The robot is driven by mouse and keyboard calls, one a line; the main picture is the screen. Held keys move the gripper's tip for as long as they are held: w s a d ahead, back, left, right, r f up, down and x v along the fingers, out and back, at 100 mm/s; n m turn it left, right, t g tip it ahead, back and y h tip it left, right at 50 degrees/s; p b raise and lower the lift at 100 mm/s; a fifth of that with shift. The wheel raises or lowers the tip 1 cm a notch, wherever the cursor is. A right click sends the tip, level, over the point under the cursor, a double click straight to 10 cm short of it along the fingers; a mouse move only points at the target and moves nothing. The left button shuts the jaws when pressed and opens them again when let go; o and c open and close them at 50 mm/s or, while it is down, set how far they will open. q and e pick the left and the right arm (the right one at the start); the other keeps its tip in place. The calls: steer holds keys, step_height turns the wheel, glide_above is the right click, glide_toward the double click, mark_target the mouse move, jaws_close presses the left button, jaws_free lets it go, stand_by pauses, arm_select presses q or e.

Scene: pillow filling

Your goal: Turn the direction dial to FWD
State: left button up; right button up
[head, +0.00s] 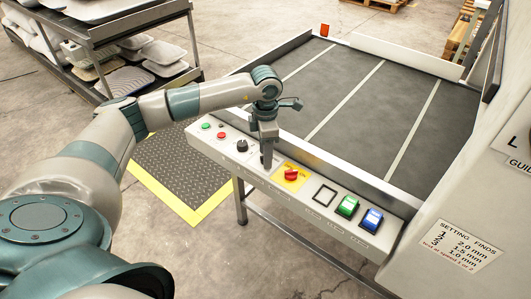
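A control panel (315,205) runs along the front edge of the machine. A black dial (242,145) stands on it, right of a small green button and a red button. Its labels are too small to read, so I cannot tell which way it points or whether it is the direction dial. My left gripper (266,160) points down at the panel just right of this dial, apart from it. It hides the patch of panel beneath it, and I cannot tell whether its fingers are open or touch anything. My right gripper is out of view.
The belt (370,105) behind is empty. A cart (110,40) stands back left.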

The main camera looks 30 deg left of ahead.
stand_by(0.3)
arm_select(q)
steer(key=shift+r, duration=0.45)
step_height(320, 180, up, 16)
steer(key=b, duration=0.1)
steer(key=shift+r, duration=0.25)
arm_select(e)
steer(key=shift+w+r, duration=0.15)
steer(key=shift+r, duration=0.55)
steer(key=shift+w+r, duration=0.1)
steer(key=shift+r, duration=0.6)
arm_select(q)
steer(key=shift+s+f, duration=0.1)
steer(key=shift+s, duration=0.05)
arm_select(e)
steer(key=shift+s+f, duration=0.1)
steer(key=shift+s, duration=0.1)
